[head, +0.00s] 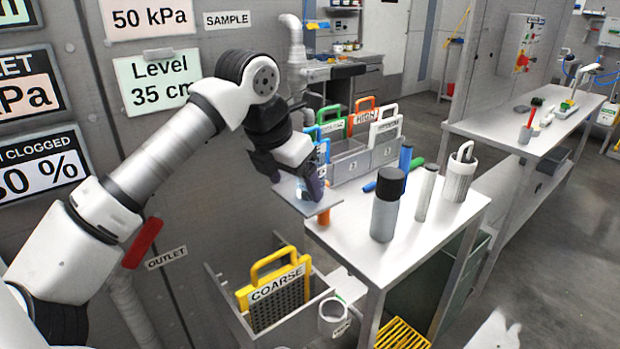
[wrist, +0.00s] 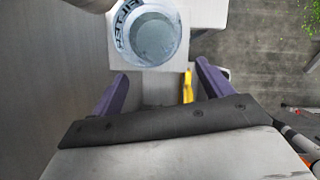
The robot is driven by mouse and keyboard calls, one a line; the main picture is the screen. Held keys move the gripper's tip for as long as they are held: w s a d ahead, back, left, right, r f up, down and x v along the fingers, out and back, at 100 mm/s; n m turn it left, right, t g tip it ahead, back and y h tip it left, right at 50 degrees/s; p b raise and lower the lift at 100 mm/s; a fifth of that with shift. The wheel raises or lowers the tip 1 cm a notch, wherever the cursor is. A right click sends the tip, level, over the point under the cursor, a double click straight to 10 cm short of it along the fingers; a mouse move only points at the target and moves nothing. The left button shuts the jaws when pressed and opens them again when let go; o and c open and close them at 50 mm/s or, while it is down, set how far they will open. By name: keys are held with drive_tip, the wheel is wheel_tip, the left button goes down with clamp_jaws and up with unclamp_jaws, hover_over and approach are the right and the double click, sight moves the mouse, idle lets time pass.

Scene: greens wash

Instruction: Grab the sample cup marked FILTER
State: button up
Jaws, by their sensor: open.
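The clear round cup with FILTER lettering on its rim band (wrist: 122,28) is near the top of the wrist view. It appears to stand on a small light plate (wrist: 179,62), which also shows in the head view (head: 318,208). My gripper (wrist: 162,72) is open, with its purple fingers spread and nothing between them. The cup is just beyond the fingertips, roughly between their lines and a little left. In the head view my gripper (head: 312,184) is over the plate by the wall, and I cannot make out the cup there.
A white table (head: 345,228) right of the plate holds a dark-capped bottle (head: 385,212), a slim white cylinder (head: 426,192), a white canister (head: 459,180) and a grey rack (head: 351,167) of coloured frames. Below are a yellow COARSE screen (head: 277,292) and another cup (head: 333,316).

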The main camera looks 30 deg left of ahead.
drive_tip(key=w, duration=0.3)
drive_tip(key=shift+w+d+f+p, duration=0.1)
drive_tip(key=shift+w+d+p, duration=0.05)
drive_tip(key=shift+d+p, duration=0.15)
drive_tip(key=shift+s+b+x, duration=0.2)
drive_tip(key=shift+b+x, duration=0.4)
drive_tip(key=shift+x, duration=0.35)
drive_tip(key=shift+w+a+f, duration=0.1)
drive_tip(key=shift+w+f, duration=0.15)
drive_tip(key=shift+f, duration=0.2)
drive_tip(key=shift+c, duration=0.5)
drive_tip(key=c, duration=1.1)
drive_tip(key=shift+r, duration=0.1)
drive_tip(key=shift+c, duration=0.2)
